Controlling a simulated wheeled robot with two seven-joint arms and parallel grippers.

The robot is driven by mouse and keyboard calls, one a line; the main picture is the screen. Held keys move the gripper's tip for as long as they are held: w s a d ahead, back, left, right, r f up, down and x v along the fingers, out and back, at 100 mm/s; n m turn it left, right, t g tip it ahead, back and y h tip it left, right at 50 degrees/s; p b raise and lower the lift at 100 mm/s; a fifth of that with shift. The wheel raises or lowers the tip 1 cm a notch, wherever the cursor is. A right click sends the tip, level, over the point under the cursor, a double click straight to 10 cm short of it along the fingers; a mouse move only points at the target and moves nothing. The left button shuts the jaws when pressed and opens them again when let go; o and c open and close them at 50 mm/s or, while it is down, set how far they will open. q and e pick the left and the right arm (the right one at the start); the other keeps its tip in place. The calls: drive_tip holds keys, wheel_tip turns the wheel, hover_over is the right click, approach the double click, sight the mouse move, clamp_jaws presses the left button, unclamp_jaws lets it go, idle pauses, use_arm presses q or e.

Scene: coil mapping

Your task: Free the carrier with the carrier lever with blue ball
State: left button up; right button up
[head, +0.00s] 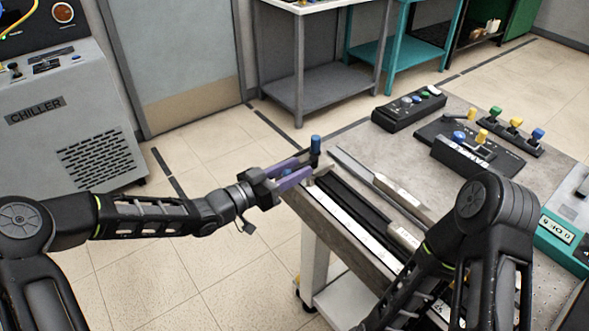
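On the workbench (390,140) are a black button box (409,107), a black panel (478,157) with blue and yellow knobs, several coloured levers (515,127) and a teal device (562,238). A chiller (75,120) stands at left. Floor left of the bench is clear.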

use_arm(q)
clamp_jaws()
idle(1.2)
